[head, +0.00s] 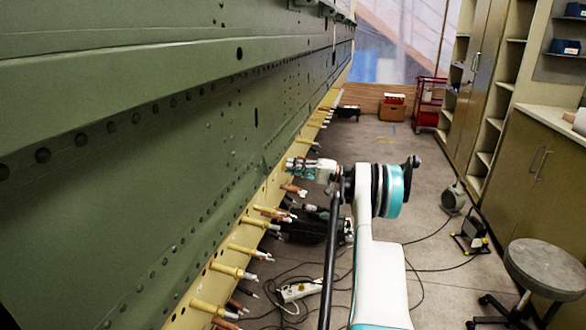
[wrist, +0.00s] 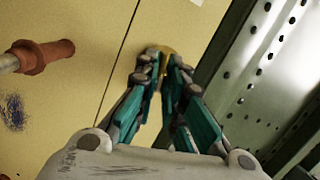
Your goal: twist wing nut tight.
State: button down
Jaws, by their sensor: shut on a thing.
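My gripper (head: 292,165) reaches left to the yellow strip (head: 178,318) along the lower edge of the green fuselage skin (head: 110,195). In the wrist view my gripper (wrist: 163,72) has its teal-padded fingers closed together on a small brass-yellow wing nut (wrist: 163,59) against the yellow panel (wrist: 75,95). Only a sliver of the nut shows between the fingertips; its wings and thread are hidden. In the head view the fingers cover it.
A copper-brown fastener (wrist: 42,55) sticks out left of my gripper in the wrist view. Several yellow fasteners (head: 228,270) project along the strip. A riveted green-grey surface (wrist: 275,60) lies close on the right. Cables and a stool (head: 545,268) stand on the floor; the aisle is partly clear.

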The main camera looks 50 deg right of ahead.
jog(key=shift+s+a+f+m+t+h+b, duration=0.25)
jog(key=shift+m+t, duration=0.5)
jog(key=shift+m, duration=3.1)
jog(key=shift+w+d+f+m+t+h+b, duration=0.1)
jog(key=shift+w+m+t+h+b, duration=0.45)
jog(key=shift+m, duration=3.25)
jog(key=shift+s+a+f+m+t+h+p, duration=0.1)
jog(key=shift+s+m+t, duration=0.6)
jog(key=shift+m, duration=3.15)
jog(key=shift+w+t, duration=0.3)
jog(key=shift+t, duration=0.1)
jog(key=c, duration=1.6)
grip_release()
jog(key=shift+w, duration=0.1)
jog(key=v, duration=1.2)
